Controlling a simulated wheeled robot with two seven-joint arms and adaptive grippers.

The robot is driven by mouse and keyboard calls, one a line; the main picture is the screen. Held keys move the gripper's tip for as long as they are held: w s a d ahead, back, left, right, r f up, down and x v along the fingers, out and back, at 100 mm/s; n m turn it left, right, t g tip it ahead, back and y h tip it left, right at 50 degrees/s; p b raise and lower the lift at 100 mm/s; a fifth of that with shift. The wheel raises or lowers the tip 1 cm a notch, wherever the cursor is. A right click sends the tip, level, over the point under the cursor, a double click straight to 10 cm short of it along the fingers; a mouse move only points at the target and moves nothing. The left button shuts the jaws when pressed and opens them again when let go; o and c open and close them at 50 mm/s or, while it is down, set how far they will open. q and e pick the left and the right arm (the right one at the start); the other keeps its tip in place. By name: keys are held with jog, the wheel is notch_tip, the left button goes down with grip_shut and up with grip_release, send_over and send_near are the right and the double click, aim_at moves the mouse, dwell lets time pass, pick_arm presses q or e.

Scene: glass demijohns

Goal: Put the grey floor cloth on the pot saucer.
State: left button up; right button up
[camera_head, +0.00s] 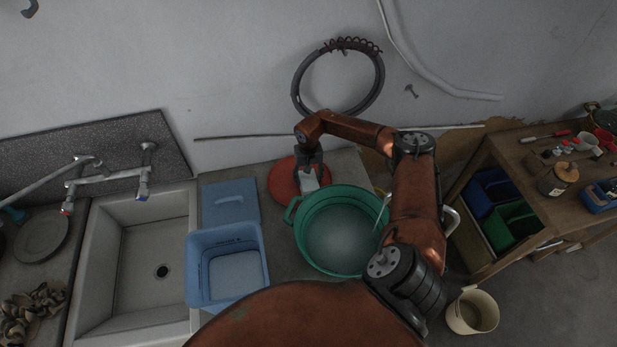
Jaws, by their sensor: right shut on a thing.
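The pot saucer (283,185) is a round orange-red dish on the counter against the wall, behind the green tub. My right gripper (309,174) reaches over the saucer's right part, pointing down. It is shut on a small light grey piece, which I take to be the grey floor cloth (310,184). The cloth shows just below the fingers, over the saucer. I cannot tell whether it touches the saucer. The fingers hide part of both. My left gripper is not in view.
A green round tub (340,268) stands right in front of the saucer. A blue basin (228,292) and a blue lid (229,203) lie left of it, beside the sink (107,310). A crumpled patterned rag (32,308) lies far left. A workbench (515,160) is at the right.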

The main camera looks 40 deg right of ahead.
aim_at(308, 180)
jog(key=shift+f+b, duration=0.15)
jog(key=shift+b, duration=0.15)
jog(key=o, duration=1)
jog(key=shift+r, duration=0.45)
jog(key=shift+r+b, duration=1.35)
jog(key=shift+r, duration=4.45)
